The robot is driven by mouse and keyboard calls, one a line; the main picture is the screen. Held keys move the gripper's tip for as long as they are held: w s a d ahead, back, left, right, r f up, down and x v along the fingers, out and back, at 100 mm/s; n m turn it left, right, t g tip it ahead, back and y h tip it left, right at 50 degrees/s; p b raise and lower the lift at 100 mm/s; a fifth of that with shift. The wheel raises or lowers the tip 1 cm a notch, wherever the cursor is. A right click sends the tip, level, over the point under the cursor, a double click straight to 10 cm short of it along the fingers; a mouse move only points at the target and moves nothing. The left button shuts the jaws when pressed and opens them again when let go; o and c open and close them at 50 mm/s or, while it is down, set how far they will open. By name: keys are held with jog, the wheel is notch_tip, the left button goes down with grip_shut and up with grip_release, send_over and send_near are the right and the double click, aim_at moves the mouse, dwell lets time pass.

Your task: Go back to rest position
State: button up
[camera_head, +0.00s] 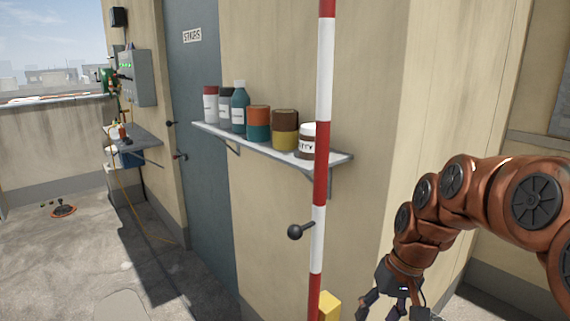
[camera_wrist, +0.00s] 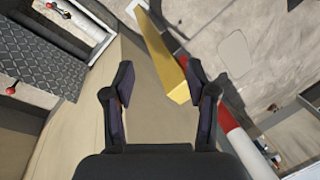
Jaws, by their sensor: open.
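My gripper (camera_head: 391,303) hangs at the lower right of the head view, at the end of my copper-coloured arm. It is to the right of a red and white striped pole. In the wrist view my gripper (camera_wrist: 160,78) shows two dark fingers spread apart with nothing between them. A yellow block-like piece (camera_wrist: 170,60) lies beyond the right finger, apart from it as far as I can tell. The same yellow colour shows at the pole's foot in the head view (camera_head: 329,306).
A wall shelf (camera_head: 340,158) holds several cans and bottles. A grey door (camera_head: 195,130) is on the left. A grey electrical box (camera_head: 137,78) hangs beyond it. Floor at left is mostly clear.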

jog(key=s+f+g+h+p, duration=0.1)
jog(key=s+h, duration=0.1)
jog(key=s, duration=2.2)
jog(key=shift+f+g+h+p, duration=0.3)
jog(key=shift+f+g+h, duration=0.05)
jog(key=shift+g+h, duration=0.05)
jog(key=shift+d, duration=0.1)
